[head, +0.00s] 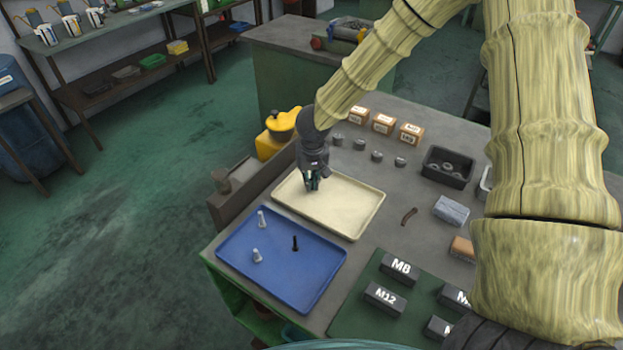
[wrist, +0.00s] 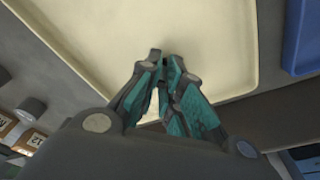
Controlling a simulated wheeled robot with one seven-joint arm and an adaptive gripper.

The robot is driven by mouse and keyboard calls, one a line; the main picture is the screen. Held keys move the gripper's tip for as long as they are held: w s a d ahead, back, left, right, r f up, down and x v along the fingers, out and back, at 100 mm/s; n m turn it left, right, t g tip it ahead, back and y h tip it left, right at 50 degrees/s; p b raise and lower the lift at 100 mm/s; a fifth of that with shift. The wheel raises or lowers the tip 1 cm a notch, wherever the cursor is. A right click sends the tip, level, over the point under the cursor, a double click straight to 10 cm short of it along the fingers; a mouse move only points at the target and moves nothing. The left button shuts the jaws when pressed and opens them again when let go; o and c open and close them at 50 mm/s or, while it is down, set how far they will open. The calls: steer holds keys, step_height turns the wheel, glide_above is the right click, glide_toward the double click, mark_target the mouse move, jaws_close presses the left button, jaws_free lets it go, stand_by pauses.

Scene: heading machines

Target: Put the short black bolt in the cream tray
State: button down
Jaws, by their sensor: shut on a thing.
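My gripper (head: 313,184) is low over the cream tray (head: 352,221), near its far left part. In the wrist view my gripper (wrist: 163,60) has its teal-padded fingers close together over the pale floor of the cream tray (wrist: 222,40). It is shut on a small dark thing, seemingly the short black bolt, mostly hidden by the fingers. I cannot tell whether that thing touches the tray. Another black bolt (head: 295,243) stands upright in the blue tray (head: 318,280), with two silver bolts (head: 262,219) beside it.
The blue tray lies in front of the cream tray. Dark blocks marked M8 (head: 400,268) and M12 (head: 385,298) sit on a green mat. A black bin (head: 447,167), several grey metal pieces (head: 376,156) and small boxes (head: 383,123) stand to the right and behind.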

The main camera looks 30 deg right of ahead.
steer(key=c, duration=1.6)
jaws_free()
steer(key=shift+f, duration=0.15)
steer(key=shift+w, duration=0.1)
step_height(320, 180, up, 12)
steer(key=s+b, duration=0.1)
steer(key=shift+s+a, duration=0.25)
steer(key=shift+s, duration=0.15)
